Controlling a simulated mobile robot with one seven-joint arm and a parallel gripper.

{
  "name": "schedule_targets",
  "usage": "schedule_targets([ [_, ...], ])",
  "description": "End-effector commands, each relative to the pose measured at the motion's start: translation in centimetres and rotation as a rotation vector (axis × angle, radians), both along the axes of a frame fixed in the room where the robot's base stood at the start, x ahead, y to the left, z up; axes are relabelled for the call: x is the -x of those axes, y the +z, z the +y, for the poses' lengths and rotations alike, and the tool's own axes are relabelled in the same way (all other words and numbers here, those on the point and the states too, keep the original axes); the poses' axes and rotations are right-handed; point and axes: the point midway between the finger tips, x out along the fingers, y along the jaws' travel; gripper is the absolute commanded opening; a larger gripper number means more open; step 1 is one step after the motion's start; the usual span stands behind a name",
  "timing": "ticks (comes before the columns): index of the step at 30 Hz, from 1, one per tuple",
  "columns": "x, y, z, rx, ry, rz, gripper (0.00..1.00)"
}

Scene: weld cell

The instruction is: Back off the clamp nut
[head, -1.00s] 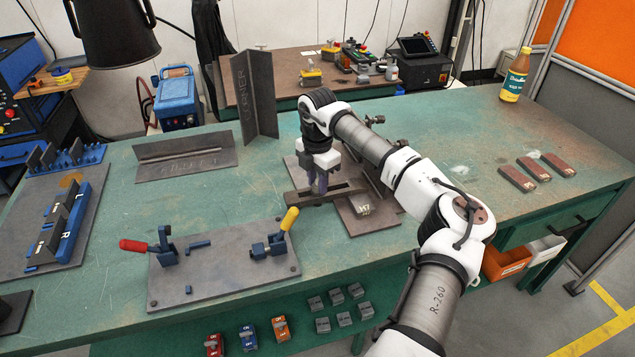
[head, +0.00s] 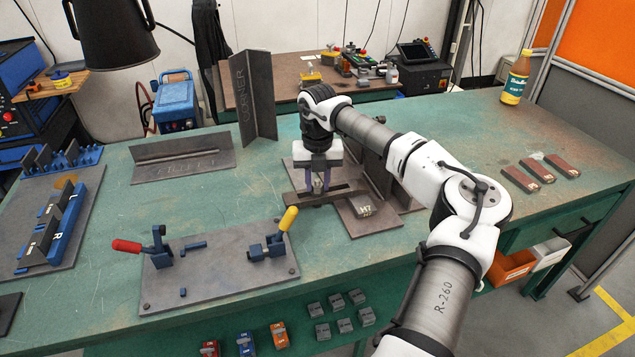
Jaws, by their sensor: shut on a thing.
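My gripper (head: 318,187) points straight down over a dark strap clamp bar (head: 346,190) on the steel fixture plate (head: 372,225). Its two purple-grey fingers are shut on the clamp nut at the bar, towards its left part. The nut itself is hidden between the fingers, so its height on the stud cannot be told. Upright steel plates stand behind, partly hidden by my arm.
A plate with red-handled (head: 127,246) and yellow-handled (head: 288,219) toggle clamps lies in front left. An angle piece (head: 183,157) and a tall upright corner piece (head: 253,97) stand behind. Sanding blocks (head: 541,172) and a bottle (head: 516,77) are at right.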

Motion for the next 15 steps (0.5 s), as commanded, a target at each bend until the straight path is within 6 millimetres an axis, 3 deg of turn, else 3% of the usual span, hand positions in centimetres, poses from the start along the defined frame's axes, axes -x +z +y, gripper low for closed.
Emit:
schedule_targets([
  [15,-0.1,0.13,-0.05,0.0,0.488,-0.004,0.05],
])
